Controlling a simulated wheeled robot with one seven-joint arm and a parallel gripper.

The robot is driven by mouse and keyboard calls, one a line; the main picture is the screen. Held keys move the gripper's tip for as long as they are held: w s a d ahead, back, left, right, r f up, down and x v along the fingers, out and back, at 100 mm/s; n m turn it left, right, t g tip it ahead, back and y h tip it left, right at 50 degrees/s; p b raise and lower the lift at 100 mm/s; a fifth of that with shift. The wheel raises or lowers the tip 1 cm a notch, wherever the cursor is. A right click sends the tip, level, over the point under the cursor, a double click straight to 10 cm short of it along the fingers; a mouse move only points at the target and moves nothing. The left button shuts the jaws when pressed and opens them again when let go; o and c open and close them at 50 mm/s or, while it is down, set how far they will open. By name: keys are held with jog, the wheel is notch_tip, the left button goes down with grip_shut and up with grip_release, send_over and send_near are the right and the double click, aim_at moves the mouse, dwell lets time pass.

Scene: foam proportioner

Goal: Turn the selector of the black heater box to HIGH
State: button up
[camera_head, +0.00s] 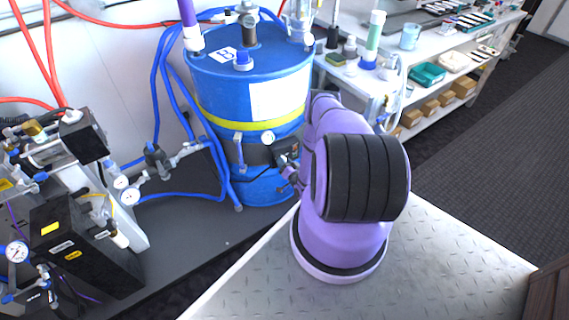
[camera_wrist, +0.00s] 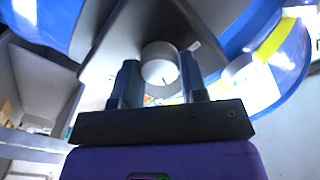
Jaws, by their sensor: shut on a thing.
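The black heater box (camera_head: 287,149) is on the side of the blue drum (camera_head: 215,88), on its dark band, partly hidden behind my purple arm in the head view. In the wrist view the dark box face (camera_wrist: 150,22) fills the upper middle. A round, pale grey selector (camera_wrist: 160,60) with a small dark mark sits between my two fingers. My gripper (camera_wrist: 160,76) is shut on the selector, one finger on each side. The HIGH marking cannot be read, so I cannot tell the selector's setting. In the head view the fingers are mostly hidden by my arm.
A black pump unit (camera_head: 85,240) stands at lower left. A shelf bench (camera_head: 440,75) is at right.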

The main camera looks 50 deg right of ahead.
jog(key=shift+m, duration=3.6)
jog(key=shift+f, duration=0.1)
jog(key=o, duration=0.9)
jog(key=v, duration=1.1)
jog(key=shift+d, duration=0.1)
jog(key=shift+s, duration=0.1)
